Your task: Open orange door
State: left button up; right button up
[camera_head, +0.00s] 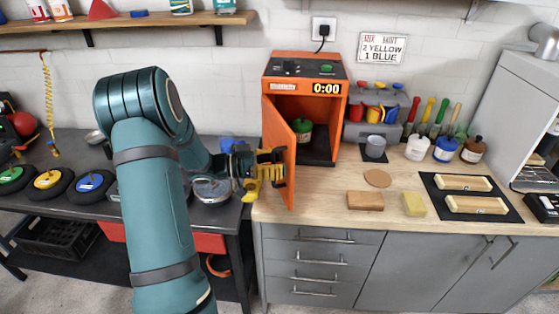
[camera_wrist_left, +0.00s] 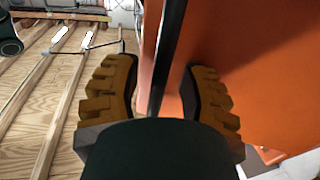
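The orange door (camera_head: 281,140) belongs to an orange oven-like box (camera_head: 326,110) with a 0:00 display. It stands wide open, swung out towards me from the box's left side. My left gripper (camera_head: 267,171) is at the door's outer face, left of it. In the left wrist view, its yellow fingers (camera_wrist_left: 162,92) stand apart on either side of a dark upright bar (camera_wrist_left: 168,50), seemingly the door handle. A gap shows beside the left finger; contact on the right is unclear. The orange door surface (camera_wrist_left: 250,70) fills the right. My right gripper is not in view.
A green pot (camera_head: 302,130) sits inside the box. A grey cup (camera_head: 375,147), round coaster (camera_head: 377,178), wooden block (camera_head: 365,201) and yellow sponge (camera_head: 413,204) are on the wooden counter to the right. A silver-lidded pan (camera_head: 211,191) is near my left arm.

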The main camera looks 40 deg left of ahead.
pick_arm(q)
jog(key=shift+x, duration=0.8)
jog(key=shift+s+a, duration=0.35)
jog(key=shift+s, duration=0.05)
jog(key=v, duration=1.1)
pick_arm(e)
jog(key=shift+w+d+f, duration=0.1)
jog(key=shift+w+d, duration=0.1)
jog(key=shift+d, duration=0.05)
pick_arm(q)
jog(key=shift+o, duration=0.2)
